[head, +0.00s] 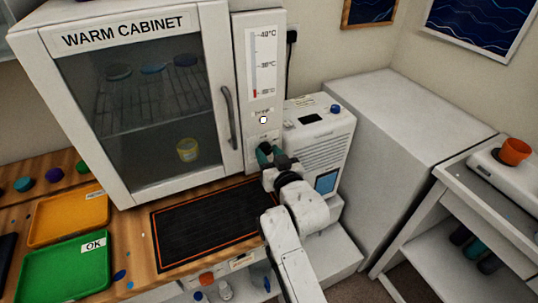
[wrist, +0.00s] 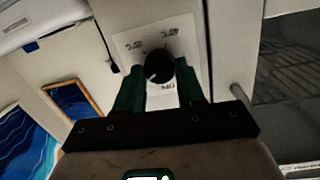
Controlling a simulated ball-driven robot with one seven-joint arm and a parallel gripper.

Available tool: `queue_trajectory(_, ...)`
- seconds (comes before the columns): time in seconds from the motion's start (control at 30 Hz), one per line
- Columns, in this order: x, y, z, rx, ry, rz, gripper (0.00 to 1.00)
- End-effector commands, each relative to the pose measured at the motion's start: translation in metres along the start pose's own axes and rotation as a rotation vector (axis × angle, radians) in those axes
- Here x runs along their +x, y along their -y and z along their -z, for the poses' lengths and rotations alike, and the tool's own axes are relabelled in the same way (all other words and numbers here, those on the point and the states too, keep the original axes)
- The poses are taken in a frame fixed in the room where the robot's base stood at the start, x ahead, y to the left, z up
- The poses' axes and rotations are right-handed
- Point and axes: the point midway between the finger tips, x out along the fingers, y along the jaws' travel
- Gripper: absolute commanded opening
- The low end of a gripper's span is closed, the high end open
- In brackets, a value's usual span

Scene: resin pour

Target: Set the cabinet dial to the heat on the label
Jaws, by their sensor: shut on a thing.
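The white warm cabinet (head: 222,150) stands at the back left with its glass door shut. Its dial is a round black knob (wrist: 158,68) on a pale plate (wrist: 128,45) with 40°C, 30°C and OFF marks, which appear upside down in the wrist view. I cannot tell for sure which mark the knob points at. My gripper (head: 268,155) is at the lower control panel in the head view and hides most of the dial there. In the wrist view its green fingers (wrist: 160,88) are shut on the knob from both sides.
A thermometer strip (head: 264,62) on the cabinet shows red only near its bottom. A small text line and white light (head: 263,120) sit below it. A white machine (head: 320,140) stands close on the right. A black mat (head: 208,222) and trays lie in front.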

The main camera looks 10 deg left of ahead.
Motion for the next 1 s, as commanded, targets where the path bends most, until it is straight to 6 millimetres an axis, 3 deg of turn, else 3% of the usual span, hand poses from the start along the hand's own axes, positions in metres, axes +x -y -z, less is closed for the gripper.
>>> queue_trajectory(0.33,-0.0003,-0.0008,-0.0017,0.136,0.013,0.013,0.08)
queue_trajectory(0.87,-0.0003,-0.001,-0.0021,0.156,0.015,0.014,0.08)
queue_trajectory(0.9,-0.0003,-0.0011,-0.0021,0.156,0.015,0.014,0.41)
queue_trajectory(1.0,-0.0002,-0.0011,-0.0016,0.155,0.014,0.014,0.51)
